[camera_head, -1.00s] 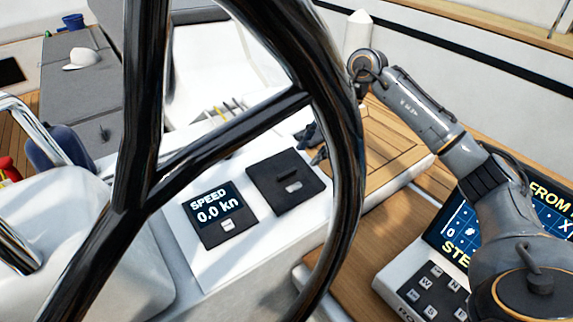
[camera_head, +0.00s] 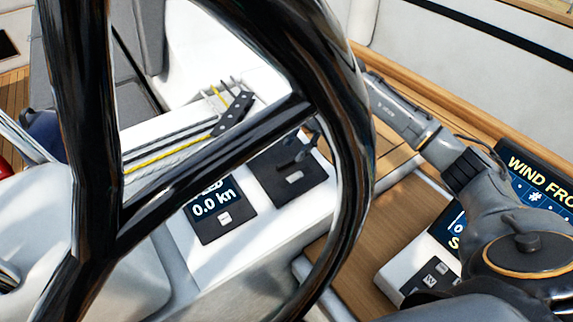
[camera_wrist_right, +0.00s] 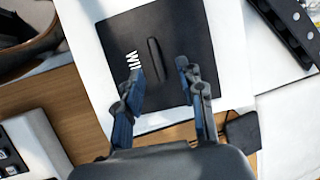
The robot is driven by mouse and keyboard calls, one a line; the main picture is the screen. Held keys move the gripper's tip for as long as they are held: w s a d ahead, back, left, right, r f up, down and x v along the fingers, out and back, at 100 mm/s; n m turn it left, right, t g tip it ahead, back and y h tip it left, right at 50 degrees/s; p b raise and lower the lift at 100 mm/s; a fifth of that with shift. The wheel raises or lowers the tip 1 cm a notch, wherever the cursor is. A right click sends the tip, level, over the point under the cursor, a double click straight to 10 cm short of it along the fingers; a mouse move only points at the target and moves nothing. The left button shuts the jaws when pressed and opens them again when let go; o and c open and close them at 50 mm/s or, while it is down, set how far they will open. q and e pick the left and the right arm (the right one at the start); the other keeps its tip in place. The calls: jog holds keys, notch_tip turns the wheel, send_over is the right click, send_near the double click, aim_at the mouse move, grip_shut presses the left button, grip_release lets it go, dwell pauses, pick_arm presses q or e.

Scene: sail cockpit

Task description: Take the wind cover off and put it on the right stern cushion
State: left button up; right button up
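The wind cover (camera_head: 283,190) is a dark square plate with a small raised handle, lying on the white console beside the speed display. In the right wrist view the cover (camera_wrist_right: 192,30) fills the middle, with part of a white "WI" label and its dark handle bar. My right gripper (camera_head: 298,150) is above the cover, partly hidden by the wheel in the head view. In the wrist view its blue-tipped fingers (camera_wrist_right: 159,68) are apart, near either side of the handle, with nothing between them. My left gripper is out of view. I cannot identify the right stern cushion.
The black steering wheel (camera_head: 352,150) crosses the head view in front of the console. The speed display (camera_head: 215,212) reads 0.0 kn. A grey cushioned seat (camera_head: 65,110) shows at left. Ropes and a black clutch block (camera_head: 235,112) lie behind. A wind screen (camera_head: 545,178) is at right.

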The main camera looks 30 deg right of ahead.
aim_at(288, 161)
jog(key=x, duration=0.2)
jog(key=p+x, duration=0.1)
jog(key=shift+s+a+f, duration=0.2)
jog(key=shift+f, duration=0.2)
jog(key=shift+w+f, duration=0.1)
jog(key=shift+f, duration=0.25)
jog(key=shift+a+f, duration=0.15)
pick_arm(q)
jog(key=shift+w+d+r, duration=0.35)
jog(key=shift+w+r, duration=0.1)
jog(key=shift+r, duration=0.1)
pick_arm(e)
grip_shut()
